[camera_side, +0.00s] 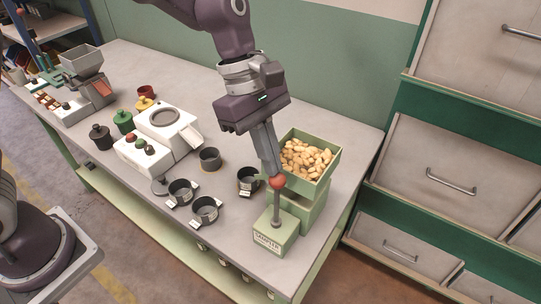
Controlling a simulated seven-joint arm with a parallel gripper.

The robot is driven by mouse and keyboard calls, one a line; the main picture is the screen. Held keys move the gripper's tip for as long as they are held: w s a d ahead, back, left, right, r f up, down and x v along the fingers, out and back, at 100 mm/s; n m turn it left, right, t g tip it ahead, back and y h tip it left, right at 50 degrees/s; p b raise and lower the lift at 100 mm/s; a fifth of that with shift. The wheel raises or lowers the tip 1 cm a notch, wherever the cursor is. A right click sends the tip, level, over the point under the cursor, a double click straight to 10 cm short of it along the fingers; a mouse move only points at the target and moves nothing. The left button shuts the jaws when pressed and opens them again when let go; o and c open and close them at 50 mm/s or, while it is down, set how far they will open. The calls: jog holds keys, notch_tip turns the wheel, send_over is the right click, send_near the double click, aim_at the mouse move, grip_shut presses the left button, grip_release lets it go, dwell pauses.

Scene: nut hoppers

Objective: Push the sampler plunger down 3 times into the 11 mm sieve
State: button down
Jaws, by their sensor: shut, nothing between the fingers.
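The sampler (274,236) is a pale green box with a label on its front, joined to a green hopper (322,176) full of nuts. Its plunger is a thin upright rod (277,207) topped by a red-orange ball knob (277,182). My gripper (272,170) points down with its fingers together, right at the knob; the tips look in contact with it or just above it. Several dark round sieves with small tags stand left of the sampler: one (249,179) close beside the hopper, others (204,209) (182,191) nearer the front edge. I cannot read their sizes.
A white machine (160,138) with a round pan and coloured knobs stands left of the sieves.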

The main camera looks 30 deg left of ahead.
notch_tip(320, 180, down, 4)
jog(key=shift+s+r, duration=0.1)
dwell(0.4)
jog(key=shift+s+a, duration=0.1)
dwell(0.7)
jog(key=v, duration=1.4)
jog(key=shift+w+r, duration=0.25)
